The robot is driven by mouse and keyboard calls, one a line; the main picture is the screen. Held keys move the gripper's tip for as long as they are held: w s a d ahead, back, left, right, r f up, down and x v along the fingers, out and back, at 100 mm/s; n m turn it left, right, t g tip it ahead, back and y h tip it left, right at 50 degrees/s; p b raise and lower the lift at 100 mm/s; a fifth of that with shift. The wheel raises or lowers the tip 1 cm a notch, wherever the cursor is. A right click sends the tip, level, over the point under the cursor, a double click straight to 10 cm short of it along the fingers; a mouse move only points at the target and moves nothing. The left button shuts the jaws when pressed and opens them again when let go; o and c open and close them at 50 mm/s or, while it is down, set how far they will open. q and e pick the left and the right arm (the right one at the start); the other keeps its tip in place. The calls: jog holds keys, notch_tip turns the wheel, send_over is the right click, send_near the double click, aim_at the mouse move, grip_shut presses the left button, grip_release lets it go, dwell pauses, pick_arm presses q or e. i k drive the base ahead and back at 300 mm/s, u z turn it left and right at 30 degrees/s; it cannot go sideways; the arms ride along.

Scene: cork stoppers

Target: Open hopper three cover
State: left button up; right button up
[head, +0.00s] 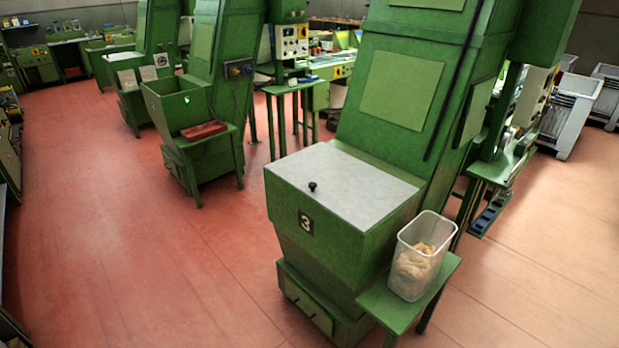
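The hopper three (330,245) is a green box with a "3" plate (305,223) on its front. Its flat light-grey cover (345,186) lies closed over the top. A small black knob (312,187) stands on the cover near its front left edge. Neither of my grippers shows in the head view.
A clear bin (420,256) with pale cork pieces stands on a green side shelf (405,304) at the hopper's right. A tall green machine (405,85) rises behind it. Another hopper (180,104) stands open further back left. Red floor (130,240) is clear at left.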

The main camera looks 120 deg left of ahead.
aim_at(361, 195)
jog(key=u, duration=4.45)
jog(key=k, duration=0.65)
jog(key=u, duration=0.9)
jog(key=i, duration=1.6)
jog(key=z, duration=0.85)
jog(key=i, duration=1.15)
jog(key=z, duration=1.15)
